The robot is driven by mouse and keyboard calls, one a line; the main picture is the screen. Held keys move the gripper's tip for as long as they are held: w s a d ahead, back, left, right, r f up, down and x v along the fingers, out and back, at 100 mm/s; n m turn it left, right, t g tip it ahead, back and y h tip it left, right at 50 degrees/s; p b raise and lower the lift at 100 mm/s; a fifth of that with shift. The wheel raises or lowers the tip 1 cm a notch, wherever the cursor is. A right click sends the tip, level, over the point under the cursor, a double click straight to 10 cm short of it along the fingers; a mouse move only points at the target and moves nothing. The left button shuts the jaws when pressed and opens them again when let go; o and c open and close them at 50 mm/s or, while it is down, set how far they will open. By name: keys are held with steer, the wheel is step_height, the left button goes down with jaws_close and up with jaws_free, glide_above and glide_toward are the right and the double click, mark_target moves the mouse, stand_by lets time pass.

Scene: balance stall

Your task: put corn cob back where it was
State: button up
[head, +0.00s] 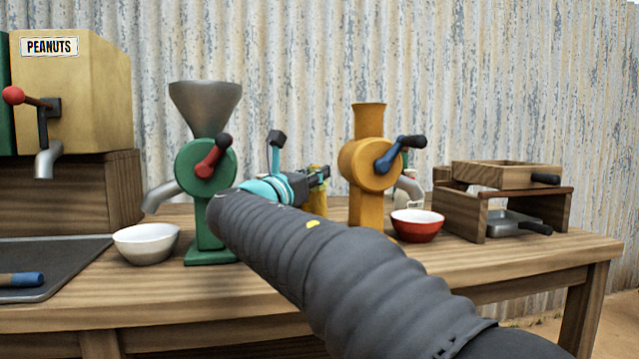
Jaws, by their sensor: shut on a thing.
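My gripper (321,176) is at the end of my grey-sleeved arm, between the green mill and the orange mill, above the table. It is shut on a yellow thing, which looks like the corn cob (319,203). Only a small part of the cob shows, just below and behind the fingers; the rest is hidden by my gripper and arm. I cannot tell whether its lower end touches the table.
The green mill (207,222) with a grey funnel stands left, a white bowl (146,246) beside it. The orange mill (369,190) with a blue crank stands right, near a red bowl (417,227) and a wooden sieve stand (470,212). A peanut dispenser (85,95) is far left.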

mark_target(320, 186)
steer(key=shift+w+d+r+g+y+p, duration=0.3)
steer(key=shift+w+d+g+y+p, duration=0.15)
steer(key=shift+w+g, duration=0.3)
steer(key=shift+w+f, duration=0.15)
steer(key=shift+f, duration=0.2)
steer(key=shift+f+b, duration=0.5)
steer(key=shift+f, duration=0.65)
steer(key=shift+f, duration=0.2)
steer(key=o, duration=0.8)
steer(key=shift+o, duration=0.2)
